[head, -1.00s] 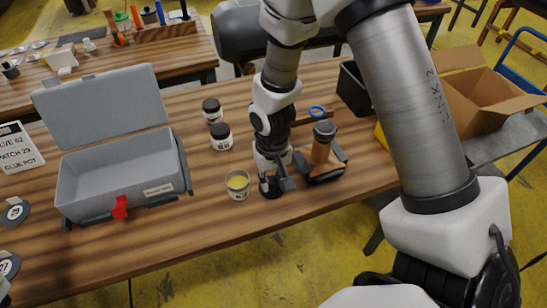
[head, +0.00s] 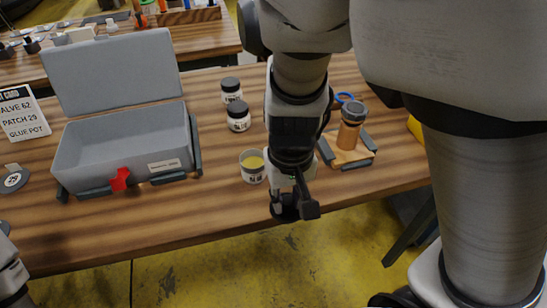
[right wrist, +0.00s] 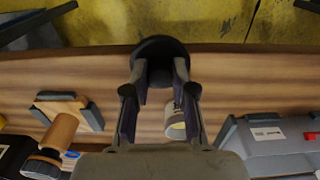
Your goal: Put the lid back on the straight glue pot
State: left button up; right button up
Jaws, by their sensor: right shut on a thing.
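An open glue pot (head: 252,167), pale with a label and yellow glue inside, stands upright near the table's front edge. My right gripper (head: 294,206) is shut on a dark round lid (head: 283,213), just right of and in front of the pot. In the right wrist view the lid (right wrist: 158,48) sits between the fingertips, and the pot (right wrist: 175,130) shows beyond the right finger, apart from the lid. Two pots with black lids (head: 231,89) (head: 239,116) stand farther back. A bit of my left arm shows at the lower left; its gripper does not.
An open grey case (head: 125,155) with a red latch stands left of the pot. A brown cylinder with a dark top (head: 350,128) stands on a wooden block at right. A printed card (head: 22,114) stands far left. Bare wood lies in front of the case.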

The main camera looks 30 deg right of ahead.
jog(key=shift+n, duration=0.4)
jog(key=w+r+n+p, duration=1)
jog(key=w+n+p, duration=0.1)
jog(key=w+p, duration=0.5)
jog(key=shift+s+a+f, duration=0.1)
jog(key=shift+s+f, duration=0.25)
jog(key=shift+f, duration=1.05)
jog(key=shift+s+d+f, duration=0.1)
jog(key=shift+s+f, duration=0.25)
jog(key=shift+f, duration=1.1)
jog(key=shift+s+a+f, duration=0.1)
jog(key=shift+s+f, duration=0.25)
jog(key=shift+f, duration=1.05)
jog(key=shift+r, duration=0.1)
jog(key=shift+f, duration=0.2)
